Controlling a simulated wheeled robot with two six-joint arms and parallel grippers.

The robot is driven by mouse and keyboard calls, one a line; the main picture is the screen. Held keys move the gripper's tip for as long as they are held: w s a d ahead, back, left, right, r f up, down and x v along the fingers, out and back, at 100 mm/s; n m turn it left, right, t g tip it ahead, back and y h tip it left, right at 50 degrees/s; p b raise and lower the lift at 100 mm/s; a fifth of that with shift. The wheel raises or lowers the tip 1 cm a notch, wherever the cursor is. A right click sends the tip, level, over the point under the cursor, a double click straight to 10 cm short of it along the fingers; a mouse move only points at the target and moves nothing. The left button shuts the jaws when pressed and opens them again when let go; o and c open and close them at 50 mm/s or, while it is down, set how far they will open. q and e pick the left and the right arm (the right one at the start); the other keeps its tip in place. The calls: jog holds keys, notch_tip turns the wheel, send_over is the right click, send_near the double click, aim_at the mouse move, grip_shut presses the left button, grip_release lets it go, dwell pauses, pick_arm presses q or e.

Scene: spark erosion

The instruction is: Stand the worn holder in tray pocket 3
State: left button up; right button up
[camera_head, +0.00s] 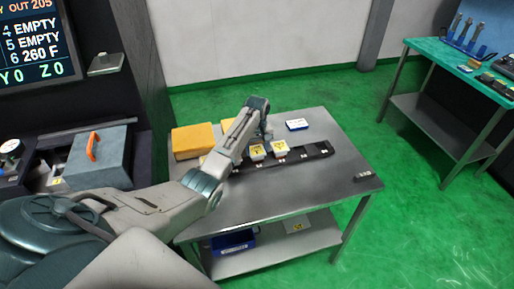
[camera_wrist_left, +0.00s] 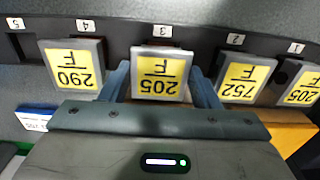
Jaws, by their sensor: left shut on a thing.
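The dark tray (camera_head: 318,151) lies on the steel table, and its pockets are numbered in the left wrist view (camera_wrist_left: 215,35). My left gripper (camera_wrist_left: 160,88) has its blue fingers on both sides of a grey holder with a yellow 205 F label (camera_wrist_left: 161,76), at pocket 3. It is shut on this holder. I cannot tell whether the holder rests fully in the pocket. Holder 290 F (camera_wrist_left: 73,66) is at pocket 4, 752 F (camera_wrist_left: 244,80) at pocket 2, and another 205 F (camera_wrist_left: 305,87) at pocket 1. In the head view my left gripper (camera_head: 265,136) reaches over the tray.
A yellow block (camera_head: 192,141) stands at the table's back left. A small blue and white box (camera_head: 297,125) lies behind the tray. The table's front (camera_head: 270,195) is clear, with a small dark item (camera_head: 363,177) at its right corner. A blue bin (camera_head: 233,241) is on the lower shelf.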

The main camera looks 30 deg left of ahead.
aim_at(257, 151)
pick_arm(q)
jog(key=o, duration=1.4)
jog(key=shift+o, duration=0.2)
jog(key=shift+r, duration=0.1)
notch_tip(257, 151, up, 12)
jog(key=b, duration=0.3)
jog(key=shift+b, duration=0.3)
jog(key=shift+d, duration=0.1)
